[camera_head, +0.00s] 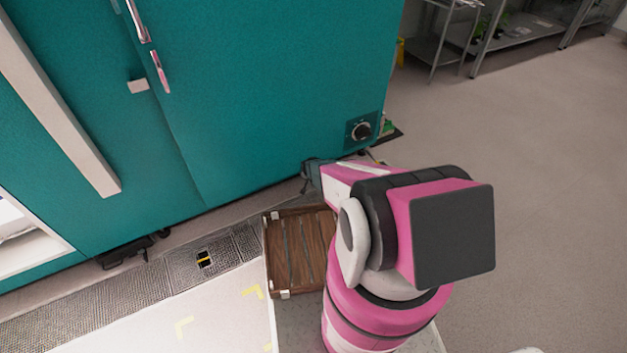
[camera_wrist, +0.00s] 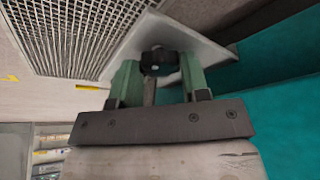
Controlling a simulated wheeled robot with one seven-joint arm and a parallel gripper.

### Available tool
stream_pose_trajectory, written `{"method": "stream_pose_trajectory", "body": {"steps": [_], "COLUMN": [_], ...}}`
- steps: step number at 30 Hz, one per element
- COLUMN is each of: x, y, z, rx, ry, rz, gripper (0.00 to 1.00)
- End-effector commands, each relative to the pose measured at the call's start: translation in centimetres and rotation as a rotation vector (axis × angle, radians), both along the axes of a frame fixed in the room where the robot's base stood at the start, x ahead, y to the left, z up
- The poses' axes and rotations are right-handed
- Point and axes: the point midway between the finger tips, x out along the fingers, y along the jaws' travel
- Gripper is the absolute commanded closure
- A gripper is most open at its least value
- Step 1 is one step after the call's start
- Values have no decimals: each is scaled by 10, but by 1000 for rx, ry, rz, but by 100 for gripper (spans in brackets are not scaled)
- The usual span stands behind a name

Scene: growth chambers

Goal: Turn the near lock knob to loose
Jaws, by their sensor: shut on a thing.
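The black lock knob (camera_wrist: 160,61) shows in the wrist view, between the tips of my gripper's two green fingers. My gripper (camera_wrist: 160,78) is shut on it. The knob stands beside a pale, angled plate (camera_wrist: 192,42); its exact mounting is hidden. In the head view my gripper (camera_head: 311,172) is low at the bottom edge of the teal growth chamber (camera_head: 250,90). The knob cannot be made out there, and how far it is turned cannot be told.
A round dial (camera_head: 361,130) sits on the chamber's lower right corner. A brown slatted crate (camera_head: 300,250) lies below my arm. A metal grating (camera_head: 130,295) runs along the chamber's foot. Shelving (camera_head: 440,50) stands at the back right. The floor at right is clear.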

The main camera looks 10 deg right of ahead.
Motion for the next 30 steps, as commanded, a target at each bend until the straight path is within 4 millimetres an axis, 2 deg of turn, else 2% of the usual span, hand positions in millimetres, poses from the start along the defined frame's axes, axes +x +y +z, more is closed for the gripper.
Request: {"method": "stream_pose_trajectory", "body": {"steps": [9, 25, 26, 27, 28, 30], "x": [0, 0, 0, 0, 0, 0], "y": [-1, -1, -1, -1, -1, -1], "z": [0, 0, 0, 0, 0, 0], "rx": [-1, -1, -1, -1, -1, -1], "ry": [0, 0, 0, 0, 0, 0], "rz": [124, 150, 150, 150, 150, 150], "gripper": [81, 81, 55, 42, 32, 32]}}
